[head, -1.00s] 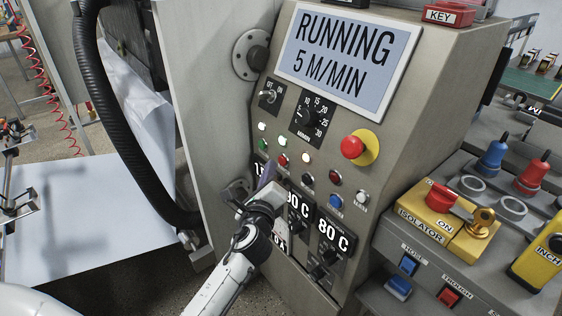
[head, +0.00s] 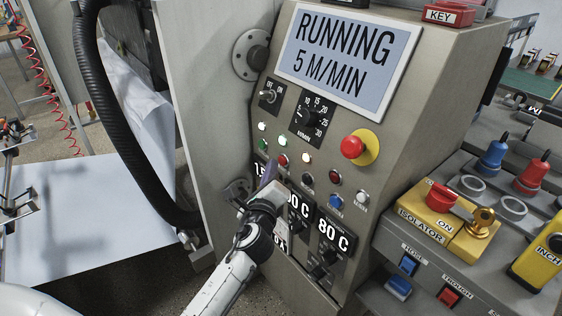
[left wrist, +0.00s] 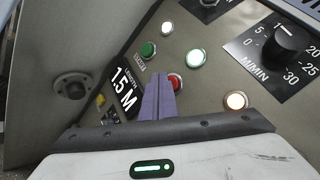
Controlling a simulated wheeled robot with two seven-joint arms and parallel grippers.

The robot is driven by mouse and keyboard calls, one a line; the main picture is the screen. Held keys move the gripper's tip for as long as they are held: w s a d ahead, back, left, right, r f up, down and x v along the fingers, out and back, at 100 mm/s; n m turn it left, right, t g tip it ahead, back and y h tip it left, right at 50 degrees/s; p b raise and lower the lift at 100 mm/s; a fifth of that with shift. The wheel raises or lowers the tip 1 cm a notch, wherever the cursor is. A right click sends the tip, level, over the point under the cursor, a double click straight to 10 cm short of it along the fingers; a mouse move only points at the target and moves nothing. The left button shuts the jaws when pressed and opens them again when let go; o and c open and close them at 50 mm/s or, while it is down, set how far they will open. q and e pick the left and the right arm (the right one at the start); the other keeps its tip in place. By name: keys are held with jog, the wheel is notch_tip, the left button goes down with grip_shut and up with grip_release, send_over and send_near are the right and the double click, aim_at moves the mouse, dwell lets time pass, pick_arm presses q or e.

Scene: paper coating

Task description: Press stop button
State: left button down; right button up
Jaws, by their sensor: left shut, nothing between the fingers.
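The control panel (head: 225,110) has a small red button (head: 283,159) beside a green button (head: 263,145). My left gripper (head: 269,170) is shut and empty. Its purple fingers (left wrist: 158,98) point at the panel just below and left of the red button. I cannot tell whether they touch it. The display (head: 345,55) reads RUNNING 5 M/MIN. My right gripper is not in view.
A large red mushroom button (head: 352,147) on a yellow plate stands out at the panel's right. A speed dial (head: 308,118) is above the buttons. The yellow isolator box (head: 440,225) is at right. A black hose (head: 120,140) hangs at left.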

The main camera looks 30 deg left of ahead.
pick_arm(q)
jog(key=shift+w+d, duration=0.2)
jog(key=shift+w, duration=0.35)
dwell(0.6)
jog(key=shift+s, duration=0.15)
jog(key=shift+s+a, duration=0.3)
jog(key=shift+s, duration=0.3)
jog(key=s, duration=0.1)
jog(key=s+a+p, duration=0.1)
jog(key=s, duration=0.1)
jog(key=s+a+p, duration=0.1)
jog(key=shift+s, duration=0.35)
dwell(0.8)
